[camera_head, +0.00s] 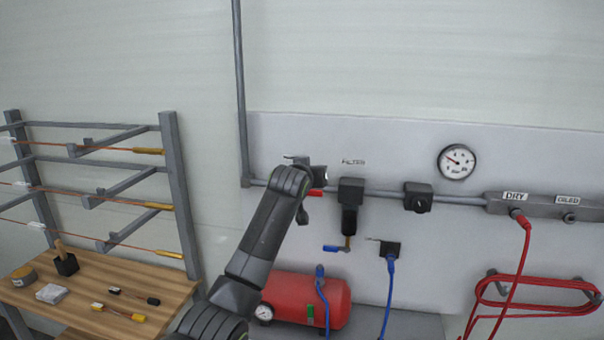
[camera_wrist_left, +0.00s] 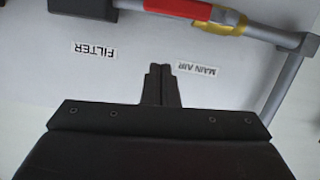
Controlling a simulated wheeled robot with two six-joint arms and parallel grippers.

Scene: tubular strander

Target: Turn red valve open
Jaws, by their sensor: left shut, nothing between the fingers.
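The red valve handle (camera_head: 316,192) shows in the head view as a short red piece on the grey wall pipe, partly hidden by my left arm. In the left wrist view the red handle (camera_wrist_left: 180,7) lies along the pipe, joined to a yellow valve body (camera_wrist_left: 224,23). My left gripper (camera_head: 298,160) is at the wall panel, just above the valve in the head view. In the wrist view its fingertips (camera_wrist_left: 160,68) are together and empty, between the FILTER and MAIN AIR labels, apart from the handle. My right gripper is not in view.
Right of the valve are a black filter (camera_head: 350,200), a regulator (camera_head: 418,197), a gauge (camera_head: 456,161) and a red hose (camera_head: 520,260). A red tank (camera_head: 305,297) stands below. A wooden bench (camera_head: 90,322) and a rack (camera_head: 180,195) are at left.

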